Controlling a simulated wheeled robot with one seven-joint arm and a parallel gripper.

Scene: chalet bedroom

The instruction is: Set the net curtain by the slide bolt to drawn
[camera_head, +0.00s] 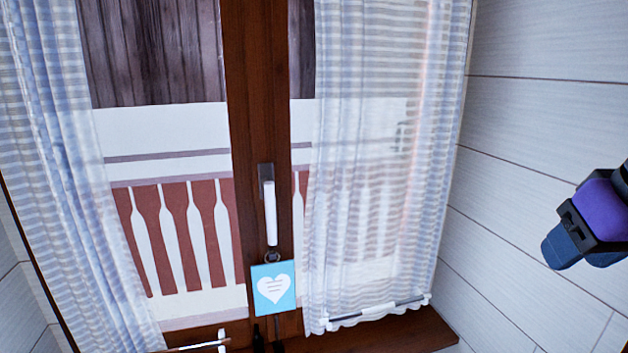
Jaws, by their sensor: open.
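Two sheer striped net curtains hang at a window with a dark wooden frame. The left curtain (65,170) is gathered at the left side, leaving much of its pane bare. The right curtain (370,170) is spread over most of the right pane, and a white bar (378,309) runs along its bottom hem. I cannot clearly make out a slide bolt; a small dark fitting (258,338) at the bottom of the central post is partly cut off. My gripper (562,247) is at the right, in front of the wall, open, empty and apart from both curtains.
A white window handle (270,205) is on the central post. A blue tag with a white heart (272,288) hangs below it. A wooden sill (400,333) runs under the right curtain. The pale plank wall (545,130) is at the right. Another bar (200,346) shows at the bottom edge.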

